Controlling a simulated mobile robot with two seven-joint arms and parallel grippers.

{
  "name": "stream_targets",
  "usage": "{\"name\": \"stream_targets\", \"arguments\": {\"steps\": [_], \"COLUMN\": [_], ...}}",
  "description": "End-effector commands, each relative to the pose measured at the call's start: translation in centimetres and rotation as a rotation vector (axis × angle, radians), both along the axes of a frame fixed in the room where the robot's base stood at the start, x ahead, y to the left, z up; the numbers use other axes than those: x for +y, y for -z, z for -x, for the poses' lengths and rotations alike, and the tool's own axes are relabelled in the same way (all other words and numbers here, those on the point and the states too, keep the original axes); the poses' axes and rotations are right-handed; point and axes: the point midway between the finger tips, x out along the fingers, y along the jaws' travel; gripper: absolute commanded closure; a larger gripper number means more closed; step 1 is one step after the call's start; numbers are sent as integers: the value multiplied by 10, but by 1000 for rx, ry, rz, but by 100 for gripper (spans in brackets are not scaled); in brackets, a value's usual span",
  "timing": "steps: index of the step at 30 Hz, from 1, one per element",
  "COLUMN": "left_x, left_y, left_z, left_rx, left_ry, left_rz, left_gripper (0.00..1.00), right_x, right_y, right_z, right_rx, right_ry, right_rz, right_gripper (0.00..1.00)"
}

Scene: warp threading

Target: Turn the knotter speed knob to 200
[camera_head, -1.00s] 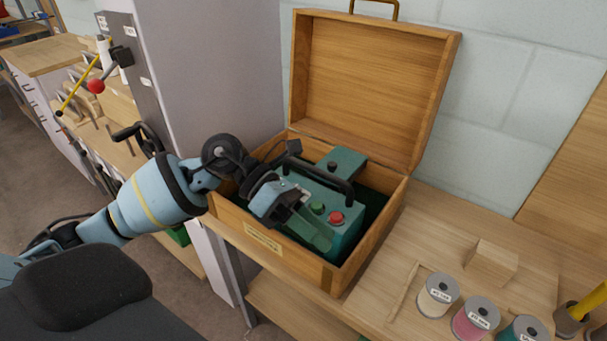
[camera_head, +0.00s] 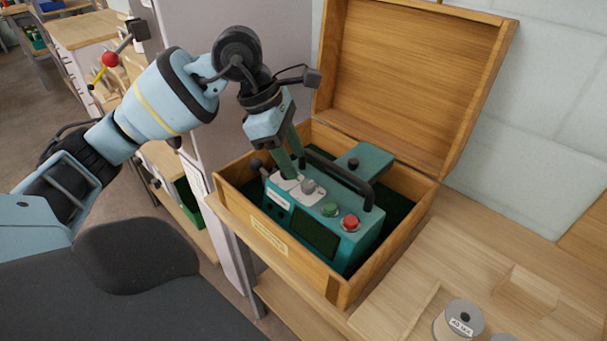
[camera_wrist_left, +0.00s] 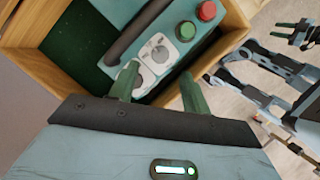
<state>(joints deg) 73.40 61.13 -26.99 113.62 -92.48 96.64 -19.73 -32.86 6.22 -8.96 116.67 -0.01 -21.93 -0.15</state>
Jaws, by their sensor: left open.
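The teal knotter (camera_head: 335,225) sits inside an open wooden case. A grey knob (camera_head: 308,187) stands on its white panel, left of the green button. In the left wrist view the white panel shows two round dials, one nearer the green button (camera_wrist_left: 159,49) and one nearer the fingers (camera_wrist_left: 141,77); I cannot read their scales. My left gripper (camera_head: 291,165) is open and points down at the panel's left part. In the left wrist view its fingers (camera_wrist_left: 158,88) are apart, one overlapping the panel's edge. My right gripper (camera_wrist_left: 300,35) appears small at the right of that view.
A green button (camera_head: 329,209) and a red button (camera_head: 350,222) stand right of the knob. A black handle (camera_head: 340,176) arches behind it. The wooden case (camera_head: 310,276) walls surround the knotter. A spool (camera_head: 459,320) stands on the bench at right.

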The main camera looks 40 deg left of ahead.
Motion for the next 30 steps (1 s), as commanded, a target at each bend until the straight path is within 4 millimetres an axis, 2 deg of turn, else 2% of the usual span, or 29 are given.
{"name": "stream_targets", "arguments": {"steps": [3, 9, 15, 22, 30], "left_x": [-7, -15, -18, -18, -18], "left_y": [19, 41, 49, 49, 49], "left_z": [-3, -8, -10, -10, -10], "left_rx": [4, 2, 0, 0, 0], "left_ry": [3, 2, 1, 1, 1], "left_rz": [2, 1, 1, 1, 1], "left_gripper": [52, 52, 52, 52, 88], "right_x": [0, 0, 0, 0, 0], "right_y": [1, 1, 1, 1, 1], "right_z": [2, 3, 3, 2, -1], "right_rx": [5, 6, 6, 4, -1], "right_ry": [0, 0, 0, 0, 1], "right_rz": [-1, 0, 0, 0, 1], "right_gripper": [64, 64, 64, 64, 64]}}
